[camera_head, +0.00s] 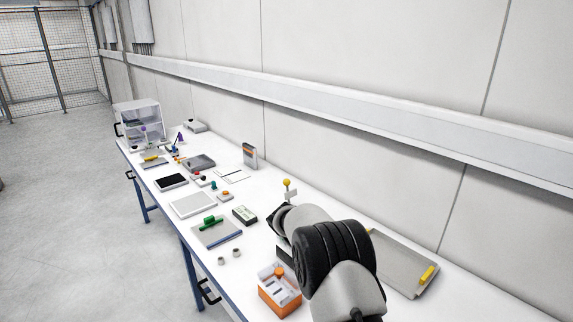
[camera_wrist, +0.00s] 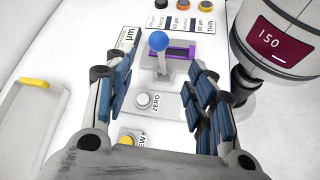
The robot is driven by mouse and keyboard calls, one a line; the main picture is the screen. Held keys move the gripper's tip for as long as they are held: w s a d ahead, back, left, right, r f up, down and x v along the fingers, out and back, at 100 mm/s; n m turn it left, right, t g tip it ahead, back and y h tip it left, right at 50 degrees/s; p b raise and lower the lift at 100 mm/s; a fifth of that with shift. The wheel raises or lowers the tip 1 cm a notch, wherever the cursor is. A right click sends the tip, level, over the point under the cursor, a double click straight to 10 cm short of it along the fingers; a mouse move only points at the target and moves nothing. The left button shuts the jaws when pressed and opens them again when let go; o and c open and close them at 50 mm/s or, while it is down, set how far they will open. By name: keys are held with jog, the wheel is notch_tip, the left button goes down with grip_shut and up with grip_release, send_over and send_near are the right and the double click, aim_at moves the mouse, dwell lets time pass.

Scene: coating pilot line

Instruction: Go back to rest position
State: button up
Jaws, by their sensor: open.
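My gripper (camera_wrist: 164,64) is open in the wrist view, with one finger at each side and nothing held between the pads. Below and between the fingers is a gauge panel with a white button (camera_wrist: 143,100) marked ZERO, a blue-balled lever (camera_wrist: 158,41) and a purple bar (camera_wrist: 181,53). I cannot tell whether the fingers touch any of it. In the head view my arm reaches over the bench (camera_head: 262,205) at the right, and its own links hide the gripper.
A grey cylinder reading 150 (camera_wrist: 272,40) stands close by the right finger. A tray with a yellow clip (camera_head: 427,275) lies right of my arm, an orange-white box (camera_head: 279,290) left of it. Several small items spread along the bench. The wall (camera_head: 360,130) runs behind.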

jog(key=s+r+m+t+y+b, duration=0.3)
jog(key=s+r+t+y, duration=0.25)
jog(key=s+r, duration=0.6)
jog(key=s+a+f+m+t+y+b, duration=0.1)
jog(key=s+a+m+t, duration=0.1)
jog(key=s, duration=0.5)
jog(key=s+a+f+m+t+y+b, duration=0.1)
jog(key=s+a+t+y, duration=0.1)
jog(key=s+t, duration=0.3)
jog(key=shift+s+a+m+b, duration=0.3)
jog(key=shift+s+m+b, duration=0.1)
jog(key=shift+s, duration=0.85)
